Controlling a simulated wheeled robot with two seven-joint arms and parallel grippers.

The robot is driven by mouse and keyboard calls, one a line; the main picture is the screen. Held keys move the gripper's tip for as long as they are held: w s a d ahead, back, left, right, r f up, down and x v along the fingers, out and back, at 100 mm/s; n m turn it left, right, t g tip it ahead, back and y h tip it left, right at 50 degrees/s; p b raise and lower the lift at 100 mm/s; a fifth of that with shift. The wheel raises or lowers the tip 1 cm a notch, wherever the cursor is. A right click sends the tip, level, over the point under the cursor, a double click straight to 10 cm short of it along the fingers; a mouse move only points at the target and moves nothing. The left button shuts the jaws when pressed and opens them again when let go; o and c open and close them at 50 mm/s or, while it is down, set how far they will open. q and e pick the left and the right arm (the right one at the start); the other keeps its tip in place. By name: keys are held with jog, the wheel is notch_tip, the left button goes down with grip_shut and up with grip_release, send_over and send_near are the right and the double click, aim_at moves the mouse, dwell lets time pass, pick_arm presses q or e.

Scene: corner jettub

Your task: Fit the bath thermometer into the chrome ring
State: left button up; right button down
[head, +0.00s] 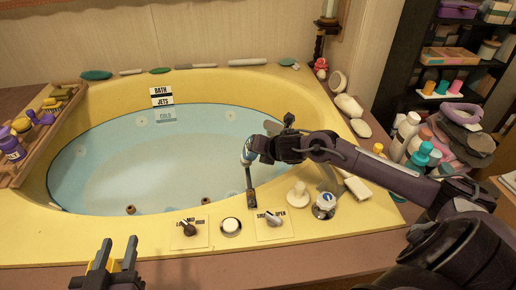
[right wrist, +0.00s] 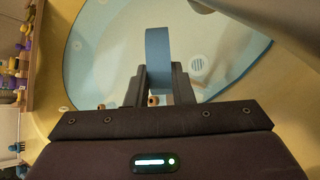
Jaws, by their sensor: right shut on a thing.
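My right gripper (head: 250,157) is over the tub's near right side, shut on a small blue-and-white thing (head: 246,152), which looks like the bath thermometer. In the right wrist view it is a blue band (right wrist: 158,60) upright between the dark fingers (right wrist: 160,85), its face turned away. The chrome ring is hard to make out. A round metallic-rimmed fitting with a blue-and-white top (head: 324,205) sits on the rim at right, and a cream button with a dark surround (head: 231,227) sits at front. The held thing is apart from both. My left gripper (head: 118,262) is open and empty at lower left.
The yellow tub (head: 220,83) holds blue water. Switch plates (head: 190,232) (head: 274,224) and a cream knob (head: 298,195) stand on the front rim. Bottles (head: 405,135) crowd the right side. A wooden tray (head: 40,140) with bottles lies at left. The near left rim is clear.

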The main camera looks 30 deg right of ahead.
pick_arm(q)
jog(key=shift+r, duration=0.2)
pick_arm(e)
jog(key=c, duration=1.2)
grip_release()
jog(key=shift+s+r, duration=0.1)
jog(key=shift+s, duration=0.05)
pick_arm(q)
jog(key=s+a+f+g+y+p, duration=0.2)
jog(key=s+f+g, duration=0.7)
jog(key=f, duration=0.7)
jog(key=shift+s+a+f+y+p, duration=0.3)
jog(key=shift+s+y, duration=0.4)
jog(key=shift+s, duration=0.5)
pick_arm(e)
jog(key=v, duration=0.7)
jog(key=shift+s+r, duration=0.1)
jog(key=shift+s, duration=0.1)
